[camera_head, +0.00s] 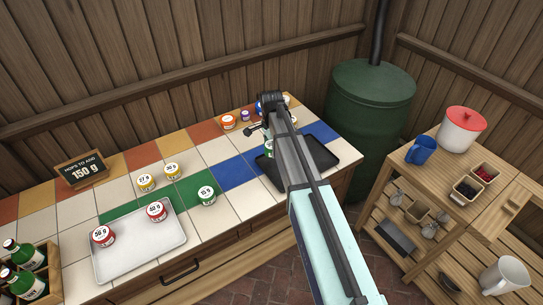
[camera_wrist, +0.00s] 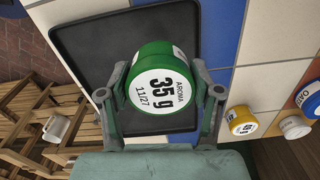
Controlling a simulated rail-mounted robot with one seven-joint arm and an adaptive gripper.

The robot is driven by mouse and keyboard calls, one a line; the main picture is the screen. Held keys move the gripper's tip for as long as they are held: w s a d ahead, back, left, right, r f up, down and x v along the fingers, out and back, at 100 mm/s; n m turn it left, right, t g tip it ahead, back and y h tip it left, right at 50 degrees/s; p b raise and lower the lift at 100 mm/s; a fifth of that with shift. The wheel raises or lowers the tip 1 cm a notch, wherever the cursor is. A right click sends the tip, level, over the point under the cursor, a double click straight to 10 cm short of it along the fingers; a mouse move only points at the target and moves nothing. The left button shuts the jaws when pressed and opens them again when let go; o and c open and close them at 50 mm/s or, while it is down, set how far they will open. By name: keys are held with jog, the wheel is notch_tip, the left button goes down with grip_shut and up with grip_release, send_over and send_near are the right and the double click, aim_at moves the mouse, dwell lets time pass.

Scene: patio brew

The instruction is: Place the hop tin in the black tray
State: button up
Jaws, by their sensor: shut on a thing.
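The label faces the wrist camera. The black tray (camera_wrist: 85,45) lies behind and under the tin in the wrist view; how far the tin is above it cannot be told. In the head view the black tray (camera_head: 324,156) is at the table's right end, partly covered by my arm. A sliver of the held tin (camera_head: 268,147) shows left of my arm, over the tray's left part.
A silver tray (camera_head: 135,250) holds two red tins. Two yellow tins (camera_head: 146,182) and another green tin (camera_head: 207,195) stand on the tiles. Several small tins (camera_head: 228,122) stand at the back near my arm. A green barrel (camera_head: 370,105) rises beside the table. Bottles (camera_head: 20,255) stand front left.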

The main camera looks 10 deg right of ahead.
aim_at(271, 164)
jog(key=shift+f+p, duration=0.6)
jog(key=shift+f, duration=2.4)
jog(key=shift+f, duration=0.15)
jog(key=o, duration=1.1)
notch_tip(271, 164, up, 12)
jog(key=b, duration=0.3)
jog(key=shift+r, duration=0.2)
